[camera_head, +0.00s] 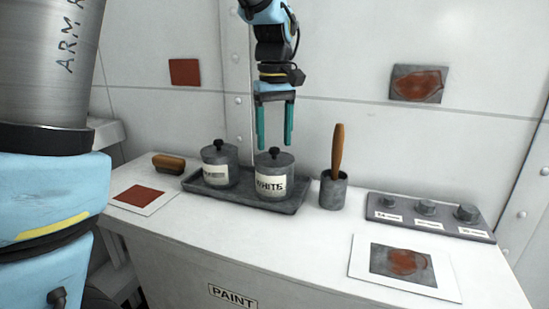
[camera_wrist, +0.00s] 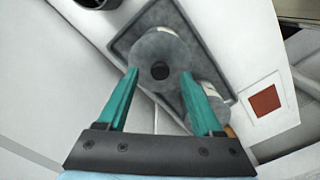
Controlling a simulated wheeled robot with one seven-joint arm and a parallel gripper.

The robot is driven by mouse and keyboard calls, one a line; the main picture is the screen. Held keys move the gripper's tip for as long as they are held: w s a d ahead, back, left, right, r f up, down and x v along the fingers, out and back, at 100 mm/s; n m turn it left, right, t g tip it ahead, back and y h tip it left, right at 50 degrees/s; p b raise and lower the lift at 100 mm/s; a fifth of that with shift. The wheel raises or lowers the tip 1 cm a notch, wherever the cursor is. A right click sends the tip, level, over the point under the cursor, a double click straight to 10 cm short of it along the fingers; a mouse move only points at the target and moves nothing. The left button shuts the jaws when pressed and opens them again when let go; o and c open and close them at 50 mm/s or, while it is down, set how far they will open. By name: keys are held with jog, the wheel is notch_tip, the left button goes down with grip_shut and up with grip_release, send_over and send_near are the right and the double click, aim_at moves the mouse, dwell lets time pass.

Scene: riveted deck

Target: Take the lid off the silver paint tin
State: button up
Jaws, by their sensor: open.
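The right tin (camera_head: 272,185) has a label reading WHITE. The left tin (camera_head: 219,170) has a label too blurred to read; it may be the silver one. Both lids are on. My gripper (camera_head: 274,146) is open and empty, pointing down just above the WHITE tin's knob (camera_head: 274,152). In the wrist view the WHITE tin's knob (camera_wrist: 160,70) shows between my fingertips (camera_wrist: 160,75). The left tin (camera_wrist: 214,98) is partly hidden there behind one finger.
A cup (camera_head: 333,191) with a wooden-handled tool stands right of the tray. A wooden-backed brush (camera_head: 169,163) and a red swatch card (camera_head: 139,196) lie left. A panel with several knobs (camera_head: 428,218) and another card (camera_head: 405,267) are right. The bench front is mostly clear.

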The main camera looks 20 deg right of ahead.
aim_at(274, 155)
jog(key=shift+f, duration=1.25)
grip_shut()
